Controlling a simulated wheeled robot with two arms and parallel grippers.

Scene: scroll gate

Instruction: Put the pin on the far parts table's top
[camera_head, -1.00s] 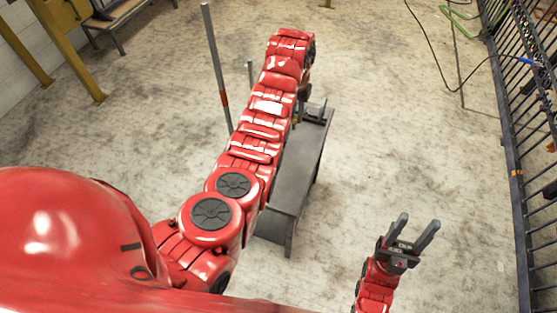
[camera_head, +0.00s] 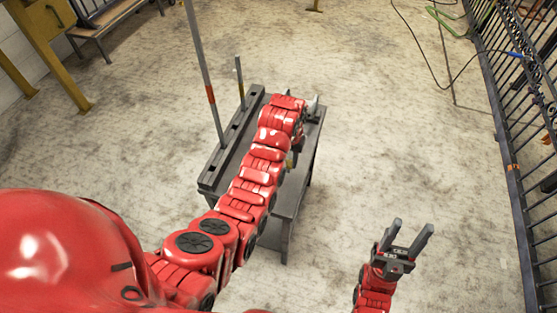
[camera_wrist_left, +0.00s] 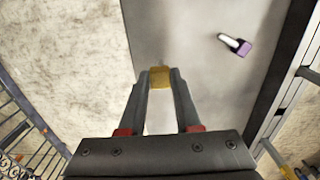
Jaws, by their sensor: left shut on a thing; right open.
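My left gripper (camera_wrist_left: 160,84) is shut on a small yellow piece (camera_wrist_left: 160,77), which looks like the pin; only its end between the fingertips shows. It is over the grey table top (camera_wrist_left: 203,75) in the left wrist view; whether the piece touches the top I cannot tell. My right gripper (camera_head: 411,232) is open and empty, over the floor right of the table.
A white and purple piece (camera_wrist_left: 235,44) lies on the table top, right of the held piece. A dark rail (camera_head: 212,180) with a tall post (camera_head: 206,80) and a short post (camera_head: 239,80) runs along the table's left side. A barred fence (camera_head: 520,150) stands at right; floor between is clear.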

